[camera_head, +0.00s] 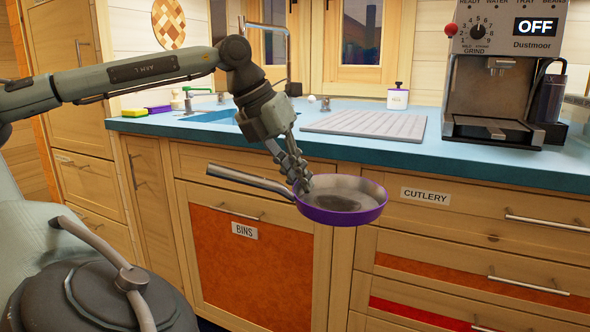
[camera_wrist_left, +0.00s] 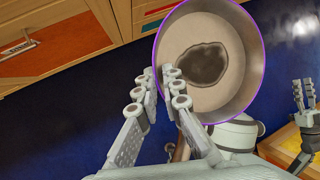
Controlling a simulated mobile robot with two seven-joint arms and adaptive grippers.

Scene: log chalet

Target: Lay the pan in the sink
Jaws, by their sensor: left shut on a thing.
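The pan (camera_head: 340,200) has a purple outside, a grey inside with a dark patch, and a long metal handle. It is in the air in front of the counter, above the level of the bins door's label, its handle pointing left. My left gripper (camera_head: 303,184) is shut on it where the handle meets the bowl. The left wrist view shows the pan (camera_wrist_left: 215,90) past the fingertips (camera_wrist_left: 168,85). The sink (camera_head: 213,117) is a blue basin in the counter, behind and left of the pan, partly hidden by my arm. My right gripper (camera_wrist_left: 303,95) looks open and empty.
The blue counter (camera_head: 390,160) has its front edge behind the pan. A ribbed draining board (camera_head: 368,124) lies right of the sink; a coffee machine (camera_head: 503,80) stands farther right. A tap (camera_head: 287,60), soap dispenser (camera_head: 188,98) and sponges (camera_head: 160,109) are near the sink.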

